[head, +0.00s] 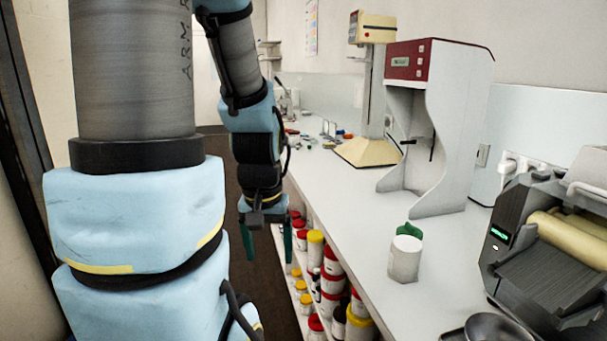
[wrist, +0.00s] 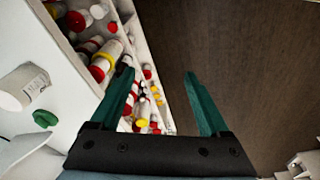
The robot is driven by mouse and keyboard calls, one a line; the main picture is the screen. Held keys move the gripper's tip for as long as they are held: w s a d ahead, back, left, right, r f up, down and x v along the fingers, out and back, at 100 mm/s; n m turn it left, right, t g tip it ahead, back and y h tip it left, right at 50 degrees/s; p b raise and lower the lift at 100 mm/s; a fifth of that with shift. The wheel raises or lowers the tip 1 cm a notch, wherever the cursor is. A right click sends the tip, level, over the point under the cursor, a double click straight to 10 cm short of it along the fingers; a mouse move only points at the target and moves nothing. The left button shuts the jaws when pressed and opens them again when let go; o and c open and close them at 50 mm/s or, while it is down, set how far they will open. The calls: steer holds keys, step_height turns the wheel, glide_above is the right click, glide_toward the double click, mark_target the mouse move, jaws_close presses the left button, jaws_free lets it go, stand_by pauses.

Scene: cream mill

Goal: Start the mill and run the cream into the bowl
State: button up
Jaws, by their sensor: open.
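The mill (head: 512,222) is a dark grey machine at the right edge of the head view, partly cut off. It has cream-coloured rollers (head: 575,238), a small lit green display (head: 499,235) and a dark sloping apron (head: 548,279) at its front. A metal bowl (head: 497,329) is at the bottom edge below the apron, only partly in view. I see no cream for certain. My gripper (head: 268,256) hangs pointing down beside the counter's left edge, well left of the mill and bowl. In the wrist view its green fingers (wrist: 158,75) are apart with nothing between them.
A white jar (head: 404,260) with a green piece beside it stands on the counter (head: 350,215). A red-and-white cabinet-like instrument (head: 468,130) and a cream-coloured stand (head: 372,150) are behind. Shelves of tubs (head: 333,268) lie under the counter. The dark floor (wrist: 250,60) is clear.

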jaws_close()
stand_by(0.4)
stand_by(0.9)
